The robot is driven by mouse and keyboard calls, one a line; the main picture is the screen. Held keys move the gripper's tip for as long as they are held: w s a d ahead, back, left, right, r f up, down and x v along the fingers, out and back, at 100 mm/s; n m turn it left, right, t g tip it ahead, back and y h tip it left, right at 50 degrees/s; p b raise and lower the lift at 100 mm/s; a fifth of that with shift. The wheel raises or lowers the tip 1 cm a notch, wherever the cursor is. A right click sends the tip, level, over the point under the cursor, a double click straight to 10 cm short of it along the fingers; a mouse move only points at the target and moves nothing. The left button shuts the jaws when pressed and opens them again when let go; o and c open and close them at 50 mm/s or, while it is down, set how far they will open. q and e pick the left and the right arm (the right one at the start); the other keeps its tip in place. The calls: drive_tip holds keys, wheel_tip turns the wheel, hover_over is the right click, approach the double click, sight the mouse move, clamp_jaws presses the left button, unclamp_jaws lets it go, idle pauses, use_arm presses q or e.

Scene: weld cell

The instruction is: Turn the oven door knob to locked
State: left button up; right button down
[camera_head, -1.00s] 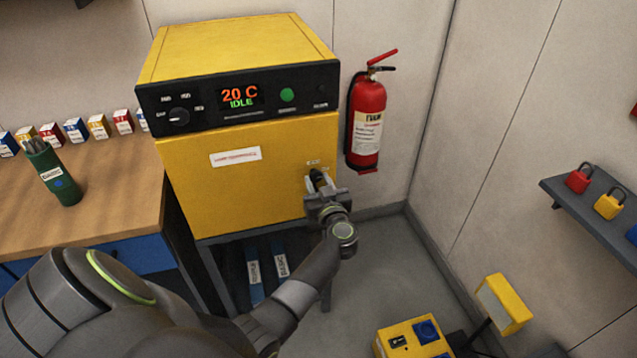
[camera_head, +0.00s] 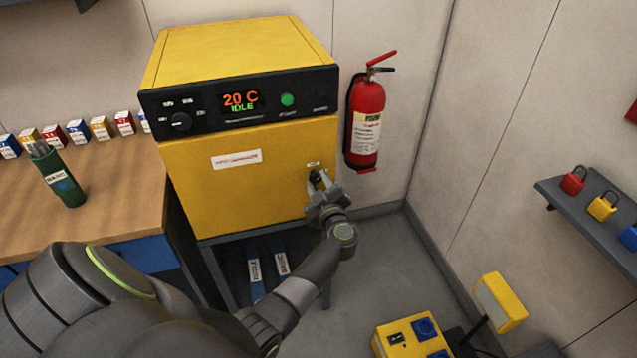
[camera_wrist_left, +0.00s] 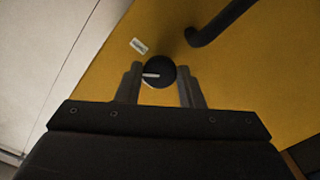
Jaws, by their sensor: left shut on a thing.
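The yellow oven (camera_head: 235,185) stands against the wall with its door shut. Its door knob (camera_head: 315,177) is at the door's right side, under a small white label. In the left wrist view the knob (camera_wrist_left: 159,72) is round and black, with a white pointer line towards the picture's left. My left gripper (camera_head: 322,187) reaches the door from below. Its two fingers are shut on the knob, one on either side, as the left wrist view shows. The label's (camera_wrist_left: 139,46) lettering is too small to read. My right gripper is not in view.
A dark bar-like handle (camera_wrist_left: 215,22) sticks out near the knob. The oven's black panel (camera_head: 215,121) reads 20 C IDLE. A red fire extinguisher (camera_head: 366,122) hangs close on the right. A workbench (camera_head: 115,190) stands left; a yellow box (camera_head: 405,342) is at bottom right.

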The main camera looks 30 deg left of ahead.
use_arm(q)
drive_tip(key=n, duration=0.4)
drive_tip(key=shift+n, duration=0.3)
drive_tip(key=n+b, duration=0.1)
drive_tip(key=n, duration=0.2)
drive_tip(key=shift+n+b, duration=0.4)
drive_tip(key=shift+n, duration=1)
drive_tip(key=o, duration=1)
drive_tip(key=shift+c, duration=0.2)
drive_tip(key=shift+r, duration=0.1)
drive_tip(key=shift+d, duration=0.1)
